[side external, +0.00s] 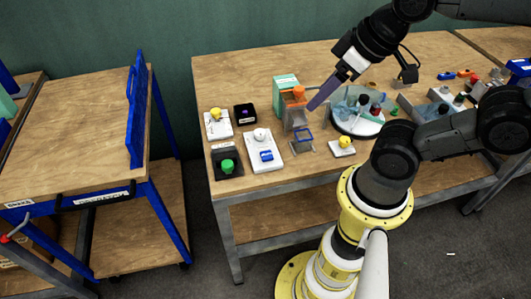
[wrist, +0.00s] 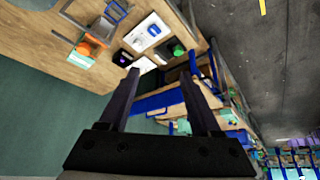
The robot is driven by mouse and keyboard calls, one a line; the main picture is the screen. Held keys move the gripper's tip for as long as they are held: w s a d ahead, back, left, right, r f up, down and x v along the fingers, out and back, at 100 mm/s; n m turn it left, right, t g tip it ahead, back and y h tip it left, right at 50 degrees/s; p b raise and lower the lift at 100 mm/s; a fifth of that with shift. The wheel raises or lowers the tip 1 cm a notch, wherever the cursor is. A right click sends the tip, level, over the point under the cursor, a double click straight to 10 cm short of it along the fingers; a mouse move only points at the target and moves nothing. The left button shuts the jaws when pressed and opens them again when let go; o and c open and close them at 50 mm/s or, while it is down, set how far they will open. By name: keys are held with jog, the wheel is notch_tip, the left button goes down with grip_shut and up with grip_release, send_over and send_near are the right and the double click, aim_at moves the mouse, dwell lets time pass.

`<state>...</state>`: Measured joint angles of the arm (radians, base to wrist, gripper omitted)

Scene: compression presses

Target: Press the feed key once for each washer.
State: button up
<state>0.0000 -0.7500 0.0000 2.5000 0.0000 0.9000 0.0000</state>
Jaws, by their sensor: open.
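Several push keys stand on the table, and their labels are too small to read, so I cannot tell which is the feed key. There is a yellow key on a white base (side external: 215,115), a green key on a dark base (side external: 227,166) and another yellow key on a white base (side external: 343,142). A white panel (side external: 262,157) carries a white knob and a blue part. I cannot make out any washers. My gripper (side external: 313,104) is open and empty, above the table beside the teal and orange press (side external: 284,83). Its spread fingers show in the wrist view (wrist: 162,62).
A small black box (side external: 245,113) stands behind the white panel. A clear bin (side external: 295,119) and a blue-topped wire stand (side external: 302,139) are by the press. A round tray (side external: 357,125) with coloured items lies to the right. A blue-framed cart (side external: 75,135) stands left.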

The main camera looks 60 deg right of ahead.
grip_shut()
dwell(1.5)
